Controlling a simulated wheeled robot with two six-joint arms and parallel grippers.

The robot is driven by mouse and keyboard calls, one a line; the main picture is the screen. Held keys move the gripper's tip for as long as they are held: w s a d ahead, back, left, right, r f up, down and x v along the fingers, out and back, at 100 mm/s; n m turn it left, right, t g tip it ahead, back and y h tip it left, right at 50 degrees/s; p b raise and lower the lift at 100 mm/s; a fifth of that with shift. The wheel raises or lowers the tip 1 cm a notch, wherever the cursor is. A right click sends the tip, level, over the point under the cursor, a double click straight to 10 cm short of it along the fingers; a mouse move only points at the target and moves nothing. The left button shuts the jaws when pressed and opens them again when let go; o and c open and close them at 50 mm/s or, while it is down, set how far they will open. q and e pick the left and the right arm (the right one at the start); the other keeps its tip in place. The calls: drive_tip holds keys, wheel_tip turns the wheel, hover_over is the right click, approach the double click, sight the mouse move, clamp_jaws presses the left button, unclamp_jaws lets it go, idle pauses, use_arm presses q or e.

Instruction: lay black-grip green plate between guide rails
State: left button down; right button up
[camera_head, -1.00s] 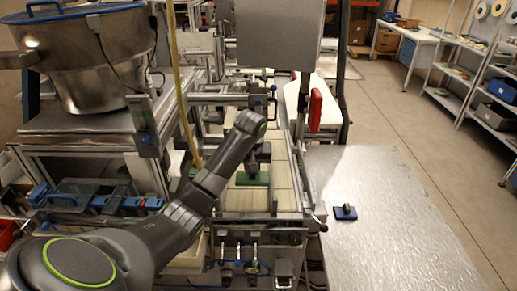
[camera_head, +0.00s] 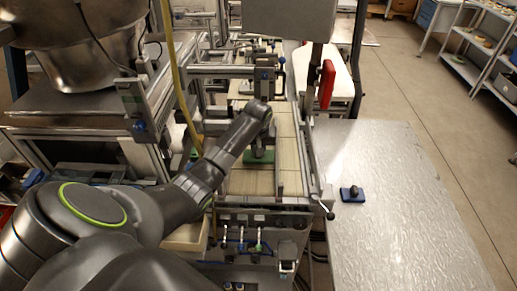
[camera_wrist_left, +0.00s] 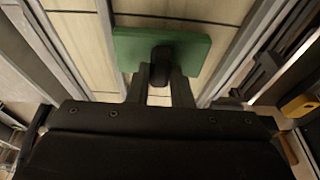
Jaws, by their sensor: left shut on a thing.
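The green plate (camera_head: 258,160) lies over the pale slatted bed between the guide rails in the head view. It also shows in the left wrist view (camera_wrist_left: 132,48), with a rail (camera_wrist_left: 72,50) to its left and another rail (camera_wrist_left: 238,50) to its right. My left gripper (camera_head: 260,145) is shut on the plate's black grip (camera_wrist_left: 161,62). The plate looks slightly turned relative to the rails in the wrist view. I cannot tell whether it touches the bed or hangs just above it. My right gripper is not in view.
A blue plate with a dark grip (camera_head: 352,193) lies on the metal table (camera_head: 400,220) at right. A red-edged part (camera_head: 326,84) stands by the far right rail. A large metal bowl (camera_head: 85,60) and its stand (camera_head: 70,115) fill the left. Bare bed lies in front of the plate.

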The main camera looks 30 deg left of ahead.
use_arm(q)
drive_tip(key=shift+f, duration=1.05)
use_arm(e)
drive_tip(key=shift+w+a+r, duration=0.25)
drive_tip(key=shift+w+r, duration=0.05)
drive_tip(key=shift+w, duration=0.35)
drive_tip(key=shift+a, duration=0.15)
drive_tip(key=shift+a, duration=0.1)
use_arm(q)
drive_tip(key=shift+f, duration=0.2)
drive_tip(key=c, duration=1.3)
unclamp_jaws()
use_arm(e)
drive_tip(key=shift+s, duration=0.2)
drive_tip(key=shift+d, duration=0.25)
